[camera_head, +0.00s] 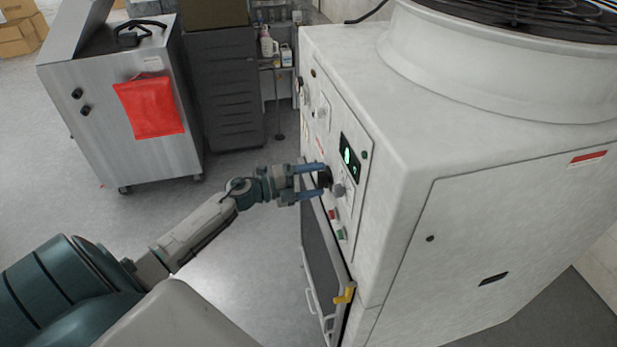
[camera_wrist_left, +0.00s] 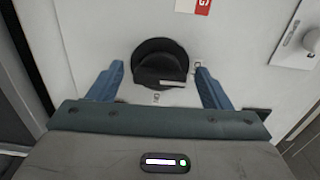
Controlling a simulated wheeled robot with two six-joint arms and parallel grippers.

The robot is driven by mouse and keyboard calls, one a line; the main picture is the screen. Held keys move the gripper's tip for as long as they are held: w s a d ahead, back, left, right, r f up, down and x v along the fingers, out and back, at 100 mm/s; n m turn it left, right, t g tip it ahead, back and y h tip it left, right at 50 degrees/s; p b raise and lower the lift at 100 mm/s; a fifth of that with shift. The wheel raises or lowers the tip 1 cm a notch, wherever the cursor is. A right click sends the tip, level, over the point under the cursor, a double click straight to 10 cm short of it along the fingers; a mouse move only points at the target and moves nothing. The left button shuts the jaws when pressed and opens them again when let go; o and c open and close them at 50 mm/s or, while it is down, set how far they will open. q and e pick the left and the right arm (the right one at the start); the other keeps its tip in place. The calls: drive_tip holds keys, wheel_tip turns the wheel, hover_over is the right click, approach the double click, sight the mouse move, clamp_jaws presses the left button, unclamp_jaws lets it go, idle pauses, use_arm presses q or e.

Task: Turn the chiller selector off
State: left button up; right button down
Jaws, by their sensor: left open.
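The chiller (camera_head: 460,140) is a large white cabinet at the right of the head view, with a control panel on its left-facing side. The black round selector (camera_head: 326,178) sits on that panel; it fills the middle of the left wrist view (camera_wrist_left: 160,62). A pale tick mark and small labels show around its lower edge. My left gripper (camera_head: 316,181) is open at the panel, with its blue fingers on either side of the selector. In the left wrist view the fingertips (camera_wrist_left: 158,75) flank the knob with gaps on both sides. My right gripper is not in view.
A grey knob (camera_head: 339,190), a lit display (camera_head: 350,157), a red button (camera_head: 332,214) and a green button (camera_head: 341,234) are close by on the panel. A yellow handle (camera_head: 344,295) sits lower down. A steel cabinet (camera_head: 90,130) stands at left; the floor between is clear.

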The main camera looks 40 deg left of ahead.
use_arm(q)
drive_tip(key=b+v, duration=0.3)
drive_tip(key=v, duration=0.7)
drive_tip(key=shift+s+a, duration=0.25)
drive_tip(key=shift+a, duration=0.05)
drive_tip(key=shift+f, duration=0.1)
